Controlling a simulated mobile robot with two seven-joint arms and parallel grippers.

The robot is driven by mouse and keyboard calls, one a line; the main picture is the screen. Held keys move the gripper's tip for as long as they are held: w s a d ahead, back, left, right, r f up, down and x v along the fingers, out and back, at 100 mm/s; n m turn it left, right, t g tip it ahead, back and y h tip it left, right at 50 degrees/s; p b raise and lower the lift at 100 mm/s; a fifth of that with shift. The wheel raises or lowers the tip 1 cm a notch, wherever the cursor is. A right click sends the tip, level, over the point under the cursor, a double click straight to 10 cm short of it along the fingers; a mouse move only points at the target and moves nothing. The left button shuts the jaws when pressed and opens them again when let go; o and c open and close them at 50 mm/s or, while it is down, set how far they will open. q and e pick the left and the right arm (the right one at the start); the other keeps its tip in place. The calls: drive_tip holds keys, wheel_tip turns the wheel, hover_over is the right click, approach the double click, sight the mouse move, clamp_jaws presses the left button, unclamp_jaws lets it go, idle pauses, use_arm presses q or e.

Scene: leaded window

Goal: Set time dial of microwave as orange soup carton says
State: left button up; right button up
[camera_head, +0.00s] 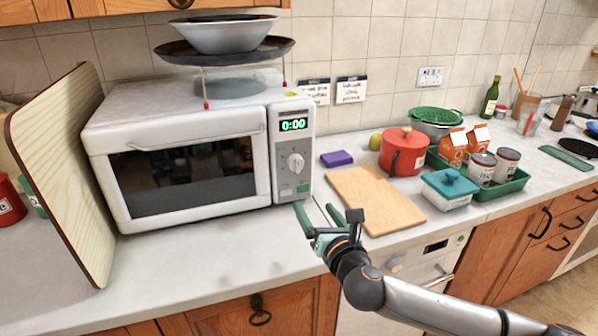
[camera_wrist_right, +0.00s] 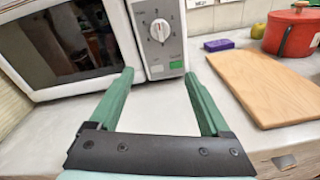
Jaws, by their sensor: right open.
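The white microwave (camera_head: 187,152) stands on the counter with its door shut and its green display (camera_head: 294,125) reading 0:00. Its round time dial (camera_head: 296,163) is on the right-hand panel below the display; it also shows in the right wrist view (camera_wrist_right: 160,30). Two orange cartons (camera_head: 453,147) (camera_head: 478,138) stand in the green tray (camera_head: 508,187) at the right; their print is too small to read. My right gripper (camera_head: 318,211) is open and empty, in front of and below the dial, apart from it. My left gripper is not in view.
A wooden cutting board (camera_head: 375,200), a purple block (camera_head: 336,158), a red pot (camera_head: 403,152) and a teal-lidded container (camera_head: 449,188) lie to the right. A wooden board (camera_head: 57,170) leans at the microwave's left. A pan (camera_head: 225,52) and bowl sit above it. The counter in front is clear.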

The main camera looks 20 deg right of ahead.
sight(299, 167)
drive_tip(key=w+n, duration=0.1)
drive_tip(key=w, duration=0.3)
drive_tip(key=w+r+n, duration=0.1)
drive_tip(key=w, duration=0.4)
drive_tip(key=w+r+n+t, duration=0.1)
drive_tip(key=w, duration=0.4)
drive_tip(key=shift+w+d+r, duration=0.15)
drive_tip(key=shift+d+r, duration=0.1)
drive_tip(key=shift+d, duration=0.05)
clamp_jaws()
idle(0.3)
